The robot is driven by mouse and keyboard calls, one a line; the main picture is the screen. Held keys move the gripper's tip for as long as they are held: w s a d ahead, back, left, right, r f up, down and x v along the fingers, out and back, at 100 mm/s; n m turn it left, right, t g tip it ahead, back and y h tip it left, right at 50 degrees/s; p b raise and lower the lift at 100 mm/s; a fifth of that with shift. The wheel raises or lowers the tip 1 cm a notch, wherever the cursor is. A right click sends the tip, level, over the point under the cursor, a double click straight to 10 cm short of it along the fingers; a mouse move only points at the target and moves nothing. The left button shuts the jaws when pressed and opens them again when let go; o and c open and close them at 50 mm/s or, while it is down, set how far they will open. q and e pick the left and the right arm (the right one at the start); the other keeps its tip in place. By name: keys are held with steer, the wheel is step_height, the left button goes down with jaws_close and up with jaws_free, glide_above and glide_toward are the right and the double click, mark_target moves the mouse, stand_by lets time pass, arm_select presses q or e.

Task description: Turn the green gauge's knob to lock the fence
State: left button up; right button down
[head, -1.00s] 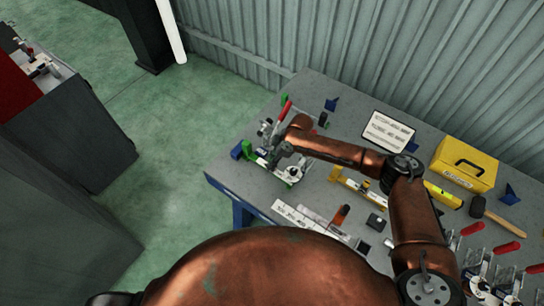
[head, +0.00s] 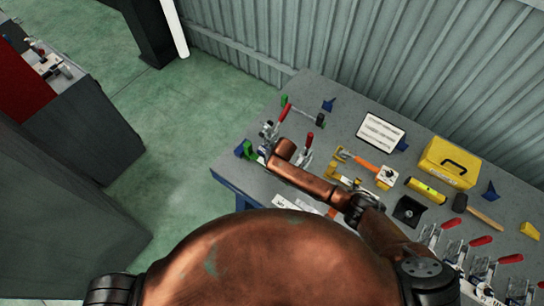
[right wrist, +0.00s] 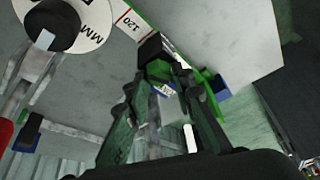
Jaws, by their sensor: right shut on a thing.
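The green gauge (head: 243,149) shows as a small green part at the left end of the bench, mostly covered by my right arm. In the right wrist view its green part (right wrist: 213,98) lies just beyond the fingers, beside a black piece (right wrist: 152,47). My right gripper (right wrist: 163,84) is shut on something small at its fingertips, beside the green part. It looks like the knob, but the fingers cover it and its turn cannot be told. My left gripper is not in view.
Red-handled clamps (head: 285,112) stand close to my right wrist. A round white dial (right wrist: 85,25) is near the fingers. A yellow toolbox (head: 450,162), a white sheet (head: 380,132) and a hammer (head: 478,210) lie farther right. Green floor (head: 185,165) is clear left of the bench.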

steer(key=shift+a+r+m+t+h+p, duration=0.1)
steer(key=shift+a+m+t+h+p, duration=0.15)
steer(key=shift+m, duration=0.65)
steer(key=shift+a+m+t+h+p, duration=0.15)
steer(key=shift+m+h+p, duration=0.2)
steer(key=shift+m, duration=0.55)
steer(key=shift+d, duration=0.1)
steer(key=c, duration=1.7)
jaws_free()
steer(key=shift+s+d, duration=0.1)
steer(key=shift+o, duration=0.2)
steer(key=v, duration=1.1)
steer(key=shift+r, duration=0.4)
steer(key=shift+s, duration=0.1)
